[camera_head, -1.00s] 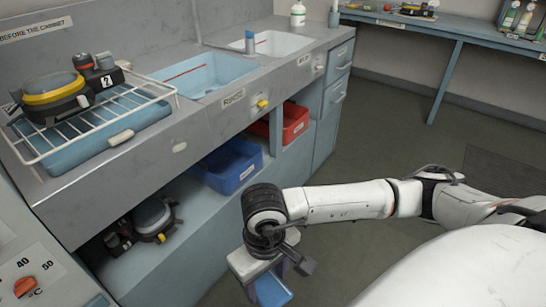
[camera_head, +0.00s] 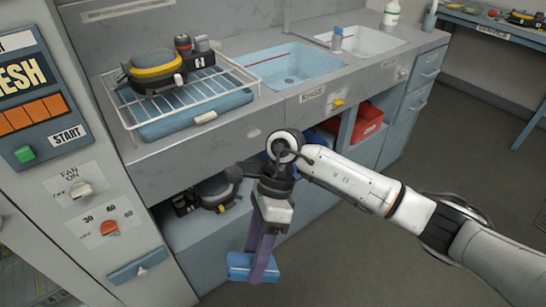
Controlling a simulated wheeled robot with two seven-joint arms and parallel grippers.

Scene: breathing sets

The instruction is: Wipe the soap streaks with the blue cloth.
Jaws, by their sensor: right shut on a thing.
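My right gripper (camera_head: 262,264) hangs pointing down in front of the counter's lower shelf. It is shut on the blue cloth (camera_head: 240,263), which looks like a folded blue pad between the fingertips. The cloth is in the air, apart from the counter and cabinet. I cannot make out soap streaks on any surface. My left gripper is not in view.
A wire rack (camera_head: 215,85) with a yellow-and-black mask unit (camera_head: 153,70) stands on the grey counter. A blue basin (camera_head: 290,65) and a white basin (camera_head: 365,41) are beyond. A control cabinet (camera_head: 85,185) stands left. The floor at right is clear.

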